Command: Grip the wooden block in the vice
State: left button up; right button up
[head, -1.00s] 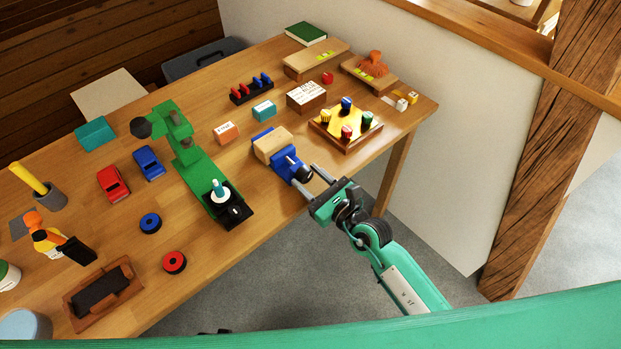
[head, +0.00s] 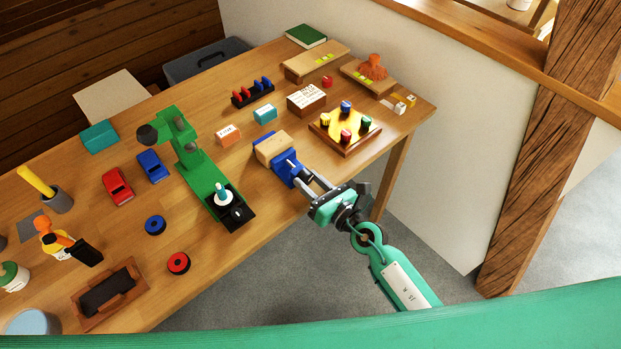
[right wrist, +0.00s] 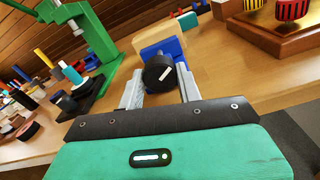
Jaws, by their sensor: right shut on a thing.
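The blue vice (head: 287,168) stands at the near edge of the wooden table. The pale wooden block (head: 273,147) sits at its jaws, and I cannot tell how tightly it is held. In the right wrist view the block (right wrist: 155,36) shows beyond the blue vice body (right wrist: 174,47). The vice's round black knob (right wrist: 158,74), with a white mark, faces my wrist. My right gripper (head: 304,179) is shut on this knob, one finger on each side of it. My left gripper is not in view.
The green machine (head: 196,168) stands left of the vice. A wooden tray with coloured pegs (head: 354,143) is close on its right. An orange box (head: 228,135) and a teal box (head: 265,114) lie behind. Open floor is in front of the table edge.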

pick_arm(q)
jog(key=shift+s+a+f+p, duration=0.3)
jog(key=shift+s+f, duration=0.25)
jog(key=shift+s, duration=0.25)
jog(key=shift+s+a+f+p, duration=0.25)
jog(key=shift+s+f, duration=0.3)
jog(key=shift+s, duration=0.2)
pick_arm(e)
jog(key=shift+m, duration=1.3)
jog(key=o, duration=1)
jog(key=shift+s+d, duration=0.1)
jog(key=shift+s, duration=0.05)
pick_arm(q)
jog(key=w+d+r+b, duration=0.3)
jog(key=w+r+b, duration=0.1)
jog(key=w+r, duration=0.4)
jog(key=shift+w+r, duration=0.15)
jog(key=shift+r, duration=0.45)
pick_arm(e)
jog(key=v, duration=1.3)
jog(key=shift+s+d, duration=0.2)
